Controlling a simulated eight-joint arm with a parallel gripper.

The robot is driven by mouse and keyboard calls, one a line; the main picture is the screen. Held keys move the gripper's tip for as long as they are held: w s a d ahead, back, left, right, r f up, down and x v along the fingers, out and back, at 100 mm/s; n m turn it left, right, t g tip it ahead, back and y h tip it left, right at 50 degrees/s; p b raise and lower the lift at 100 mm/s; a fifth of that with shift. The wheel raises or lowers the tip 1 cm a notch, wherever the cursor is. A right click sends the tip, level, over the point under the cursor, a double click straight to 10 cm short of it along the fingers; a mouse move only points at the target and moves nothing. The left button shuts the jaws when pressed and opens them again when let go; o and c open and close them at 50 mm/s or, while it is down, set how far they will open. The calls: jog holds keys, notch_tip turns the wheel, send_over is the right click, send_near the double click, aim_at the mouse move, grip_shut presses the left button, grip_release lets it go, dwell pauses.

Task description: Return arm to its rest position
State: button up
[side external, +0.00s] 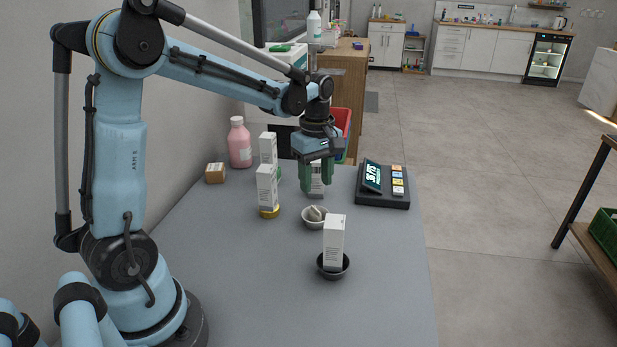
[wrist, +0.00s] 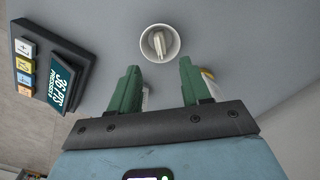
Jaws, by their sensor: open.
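My gripper (side external: 317,186) has two green fingers that stand apart with nothing held between them. It hangs over the far part of the grey counter (side external: 230,290), in front of a white box (side external: 317,180) that it partly hides. In the wrist view the open fingers (wrist: 158,78) point toward a small white bowl (wrist: 171,54) with a pale pestle-like piece in it. That bowl also shows in the side view (side external: 313,222), a little nearer than my gripper. My arm reaches from the left over the counter.
A white box (side external: 334,240) stands in a dark bowl (side external: 333,272) nearer the front. Another white box (side external: 267,187) stands on a yellow lid-like base. A pink bottle (side external: 239,143), a small brown box (side external: 215,173) and a payment terminal (side external: 382,186) are farther back. The front counter is clear.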

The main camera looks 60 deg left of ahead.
aim_at(315, 209)
notch_tip(315, 209, down, 6)
jog(key=shift+f, duration=0.15)
jog(key=shift+r, duration=3)
jog(key=shift+f, duration=0.15)
jog(key=shift+r, duration=1.15)
jog(key=shift+f, duration=0.1)
